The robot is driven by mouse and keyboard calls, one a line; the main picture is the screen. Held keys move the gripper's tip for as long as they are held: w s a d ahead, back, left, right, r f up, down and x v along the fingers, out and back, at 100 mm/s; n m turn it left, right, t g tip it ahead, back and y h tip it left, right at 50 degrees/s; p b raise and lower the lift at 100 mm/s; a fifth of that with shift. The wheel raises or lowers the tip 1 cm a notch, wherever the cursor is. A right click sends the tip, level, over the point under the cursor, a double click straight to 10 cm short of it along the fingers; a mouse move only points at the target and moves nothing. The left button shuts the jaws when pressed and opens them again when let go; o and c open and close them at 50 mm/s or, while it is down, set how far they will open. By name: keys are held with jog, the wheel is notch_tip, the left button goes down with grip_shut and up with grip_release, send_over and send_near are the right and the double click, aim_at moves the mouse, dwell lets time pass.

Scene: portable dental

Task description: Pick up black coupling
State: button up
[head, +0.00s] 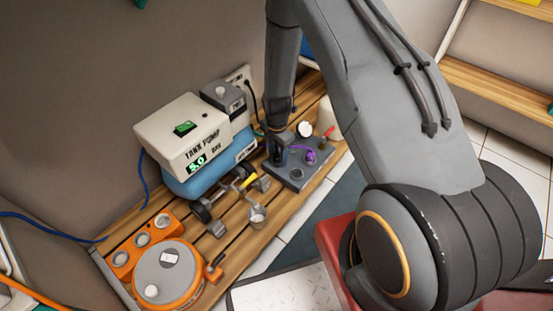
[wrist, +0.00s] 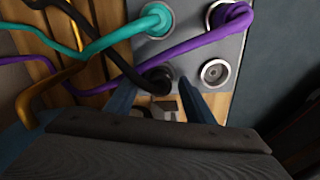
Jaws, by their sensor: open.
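The black coupling (wrist: 157,79) sits on the grey panel in the wrist view, at the end of a black hose. My gripper (wrist: 157,86) is open, with one blue finger on each side of the coupling's near edge. I cannot tell whether the fingers touch it. In the head view my gripper (head: 277,152) is low over the left part of the grey panel (head: 296,177) and hides the black coupling there.
A teal coupling (wrist: 155,20) and a purple coupling (wrist: 231,16) sit farther up the panel. The purple hose crosses just above the black coupling. An empty metal socket (wrist: 214,72) lies to the right. The tank pump box (head: 183,135) stands left of the panel.

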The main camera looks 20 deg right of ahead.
aim_at(277, 153)
jog(key=c, duration=1.2)
jog(key=shift+r, duration=0.15)
notch_tip(277, 153, up, 10)
jog(key=p, duration=0.4)
